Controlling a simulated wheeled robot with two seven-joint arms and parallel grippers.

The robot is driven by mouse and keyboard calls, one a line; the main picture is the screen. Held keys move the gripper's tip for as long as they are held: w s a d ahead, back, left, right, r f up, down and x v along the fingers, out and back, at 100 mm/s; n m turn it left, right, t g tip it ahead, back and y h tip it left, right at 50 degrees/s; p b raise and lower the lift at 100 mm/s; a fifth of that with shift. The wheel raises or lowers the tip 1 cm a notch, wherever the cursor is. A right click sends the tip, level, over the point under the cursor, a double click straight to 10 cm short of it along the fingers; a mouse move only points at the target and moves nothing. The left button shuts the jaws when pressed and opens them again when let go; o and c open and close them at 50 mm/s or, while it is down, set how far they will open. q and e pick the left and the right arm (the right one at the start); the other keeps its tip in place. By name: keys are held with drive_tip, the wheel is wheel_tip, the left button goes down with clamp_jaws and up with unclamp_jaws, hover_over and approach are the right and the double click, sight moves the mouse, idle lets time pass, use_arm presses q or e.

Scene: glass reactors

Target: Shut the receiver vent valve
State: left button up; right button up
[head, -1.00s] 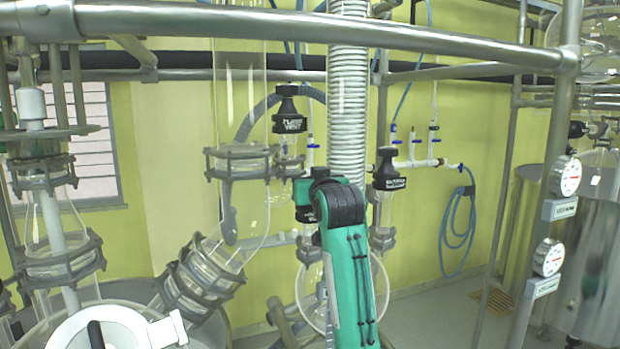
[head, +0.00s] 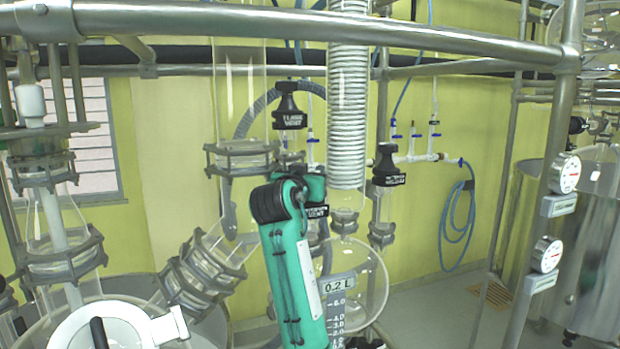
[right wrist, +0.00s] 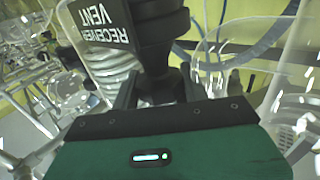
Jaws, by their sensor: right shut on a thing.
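The receiver vent valve (right wrist: 150,35) is a black knob whose white "RECEIVER VENT" label is upside down in the right wrist view. The arm hides most of the valve. My left gripper is not in view.
The black flask vent valve (head: 288,105) stands behind and above. Another black valve (head: 388,165) is at right. A glass coil column (head: 347,110) stands close behind, above a round glass receiver (head: 370,275) with a "0.2 L" scale. A steel rail (head: 300,25) crosses above.

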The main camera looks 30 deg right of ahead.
drive_tip(key=o, duration=0.8)
drive_tip(key=shift+c, duration=0.2)
drive_tip(key=shift+t, duration=0.3)
drive_tip(key=n+t+y+p, duration=0.1)
drive_tip(key=n+t+y, duration=0.1)
drive_tip(key=shift+r+n+y, duration=0.1)
drive_tip(key=shift+n+y, duration=0.2)
drive_tip(key=shift+y, duration=0.1)
drive_tip(key=n+t+y+p, duration=0.1)
drive_tip(key=n+t+y, duration=0.2)
drive_tip(key=y, duration=0.1)
drive_tip(key=shift+p, duration=0.35)
drive_tip(key=shift+n+t+y+p, duration=0.35)
drive_tip(key=shift+n+t+y, duration=0.25)
drive_tip(key=shift+n+y, duration=1.3)
drive_tip(key=shift+m+y, duration=0.4)
